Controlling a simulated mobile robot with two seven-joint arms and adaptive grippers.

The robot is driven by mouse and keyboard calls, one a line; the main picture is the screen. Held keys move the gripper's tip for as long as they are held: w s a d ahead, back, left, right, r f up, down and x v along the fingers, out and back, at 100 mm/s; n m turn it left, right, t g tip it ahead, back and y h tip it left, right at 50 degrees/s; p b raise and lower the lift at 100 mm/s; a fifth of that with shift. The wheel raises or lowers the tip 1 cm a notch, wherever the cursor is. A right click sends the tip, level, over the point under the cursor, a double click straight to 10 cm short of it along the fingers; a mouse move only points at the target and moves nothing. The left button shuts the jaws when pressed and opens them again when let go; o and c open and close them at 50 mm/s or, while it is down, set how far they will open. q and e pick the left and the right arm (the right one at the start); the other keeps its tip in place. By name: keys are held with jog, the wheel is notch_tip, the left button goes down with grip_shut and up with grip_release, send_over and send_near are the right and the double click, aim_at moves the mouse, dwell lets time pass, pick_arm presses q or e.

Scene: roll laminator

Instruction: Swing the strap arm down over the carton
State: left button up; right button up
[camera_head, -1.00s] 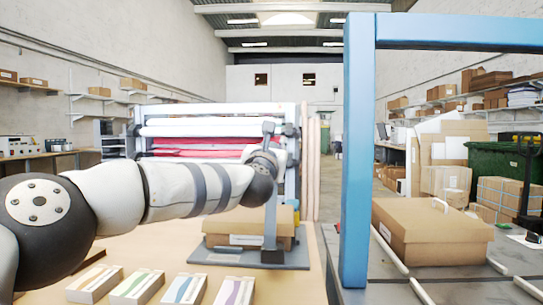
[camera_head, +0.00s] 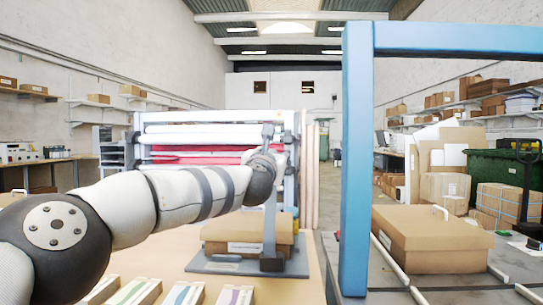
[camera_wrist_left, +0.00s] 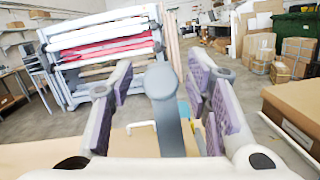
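The strap arm (camera_head: 270,215) is a grey bar standing upright at the front of a dark base plate (camera_head: 213,264). The brown carton (camera_head: 222,232) lies on that plate, with the bar in front of part of it. My left gripper (camera_head: 268,150) is at the upper part of the bar; its fingers are hard to make out there. In the left wrist view, the strap arm's rounded top (camera_wrist_left: 161,82) stands between the two open, purple-padded fingers (camera_wrist_left: 163,98), with gaps on both sides. My right gripper is not in view.
A blue frame post (camera_head: 355,160) rises right of the plate. A larger brown box (camera_head: 430,240) lies on the grey conveyor beyond it. The roll laminator (camera_head: 215,138) stands behind. Several small boxes (camera_head: 185,293) lie on the near table edge.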

pick_arm(q)
jog(key=s+f, duration=0.1)
jog(key=s, duration=1.1)
jog(key=shift+a+f, duration=0.35)
jog(key=shift+f, duration=0.05)
